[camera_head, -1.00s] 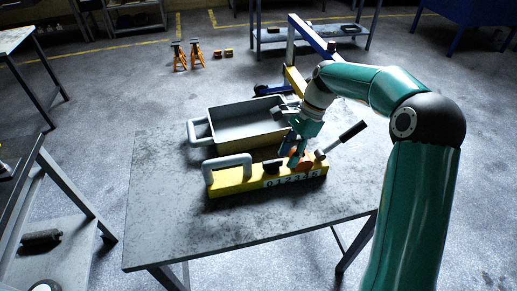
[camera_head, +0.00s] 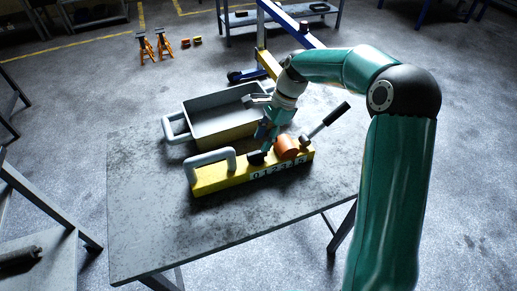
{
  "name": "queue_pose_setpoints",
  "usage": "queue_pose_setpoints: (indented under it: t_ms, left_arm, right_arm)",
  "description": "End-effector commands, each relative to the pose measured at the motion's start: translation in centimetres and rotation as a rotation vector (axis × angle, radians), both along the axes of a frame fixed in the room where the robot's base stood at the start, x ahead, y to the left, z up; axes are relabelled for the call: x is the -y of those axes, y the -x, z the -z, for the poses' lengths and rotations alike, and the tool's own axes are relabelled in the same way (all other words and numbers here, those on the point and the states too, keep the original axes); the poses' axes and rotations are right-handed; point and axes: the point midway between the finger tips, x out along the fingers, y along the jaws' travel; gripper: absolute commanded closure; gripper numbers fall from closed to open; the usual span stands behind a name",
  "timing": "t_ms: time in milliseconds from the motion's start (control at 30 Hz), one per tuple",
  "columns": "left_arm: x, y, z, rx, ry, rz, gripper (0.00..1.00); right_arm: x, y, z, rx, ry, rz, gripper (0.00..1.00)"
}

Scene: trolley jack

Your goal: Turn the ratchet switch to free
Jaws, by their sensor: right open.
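A yellow block (camera_head: 222,181) lies on the grey table, with white number marks along its right front. A grey loop handle (camera_head: 211,156) rises from its left part. A small black knob (camera_head: 256,158), perhaps the ratchet switch, sits on top near the middle. An orange drum (camera_head: 287,147) is right of the knob, and a lever with a black grip (camera_head: 334,114) slants up to the right. My right gripper (camera_head: 265,150) points down just above or beside the knob, left of the drum. It is open; its fingers are small and whether they touch the knob is unclear. My left gripper is out of view.
The front and left of the table (camera_head: 145,232) are clear. Orange jack stands (camera_head: 162,44) stand on the floor behind.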

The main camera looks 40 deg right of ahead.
Motion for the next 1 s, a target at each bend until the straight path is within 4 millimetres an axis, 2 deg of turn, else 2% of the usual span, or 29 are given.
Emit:
queue_pose_setpoints:
  t_ms: [100,300,667,767,933,1000]
  left_arm:
    - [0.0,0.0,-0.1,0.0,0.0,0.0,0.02]
    - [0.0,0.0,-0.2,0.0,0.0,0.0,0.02]
    - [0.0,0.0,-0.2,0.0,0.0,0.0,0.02]
    - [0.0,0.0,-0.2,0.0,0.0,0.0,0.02]
    - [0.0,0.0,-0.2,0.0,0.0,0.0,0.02]
    - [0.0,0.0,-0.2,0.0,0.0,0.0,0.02]
  right_arm:
    - [-0.9,-0.2,2.0,-0.003,-0.002,-0.002,0.58]
    - [-1.7,-0.4,4.0,-0.001,-0.001,-0.003,0.58]
    - [-1.9,-0.5,4.5,0.001,0.0,-0.002,0.58]
    - [-1.9,-0.5,4.5,0.001,0.0,-0.002,0.72]
    - [-1.9,-0.5,4.5,0.001,0.0,-0.002,1.0]
    - [-1.9,-0.5,4.5,0.001,0.0,-0.002,1.0]
